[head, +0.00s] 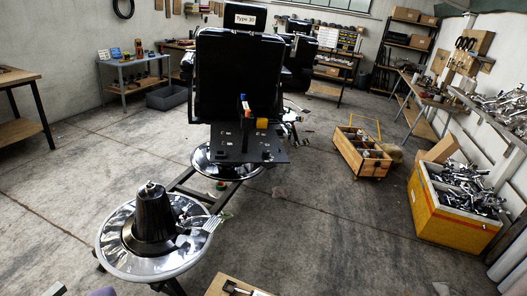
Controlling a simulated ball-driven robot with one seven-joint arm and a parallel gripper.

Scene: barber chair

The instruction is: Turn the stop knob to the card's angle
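A black barber chair (238,80) stands with a white card (246,18) at its top; the card seems to read "Type 35", but the print is small. A black panel (236,143) with small white marks sits low on the chair. A small blue and red part (245,105) and an orange block (262,124) show at the panel's upper edge. I cannot make out which part is the stop knob, nor its angle. I cannot identify my gripper in the picture.
A chrome round base (117,247) with a black cone (154,218) stands at front left. A wooden crate trolley (356,158) and a yellow bin of metal parts (453,222) stand at right. Workbenches line the walls. Open concrete floor (335,230) lies right of the chair.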

